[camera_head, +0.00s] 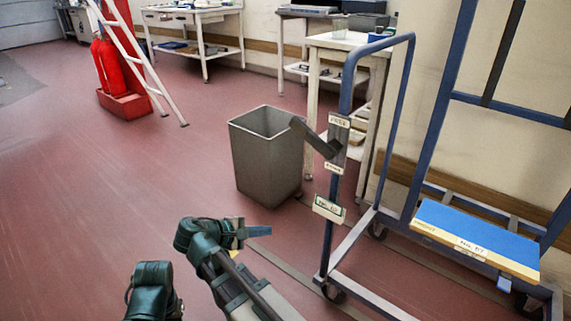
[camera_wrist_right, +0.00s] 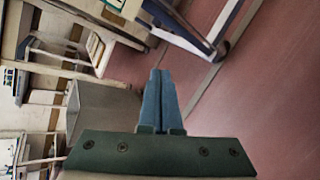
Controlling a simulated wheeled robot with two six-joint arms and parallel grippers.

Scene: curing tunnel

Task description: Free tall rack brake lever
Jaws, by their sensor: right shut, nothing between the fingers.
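The tall rack (camera_head: 345,95) is a blue tube-framed trolley at the right of the head view. Its brake lever (camera_head: 314,140) is a dark grey bar on the near upright, slanting up to the left from a plate with small labels. My right gripper (camera_head: 262,231) is shut and empty, below and left of the lever and apart from it. Its blue fingers (camera_wrist_right: 161,75) show closed together in the right wrist view, where part of the rack's lower frame (camera_wrist_right: 185,30) is at the top. The lever does not show clearly there.
A grey bin (camera_head: 266,155) stands just behind and left of the lever, and it also shows in the wrist view (camera_wrist_right: 100,108). A blue-topped board (camera_head: 478,238) sits on the rack. A white table (camera_head: 345,42) stands behind.

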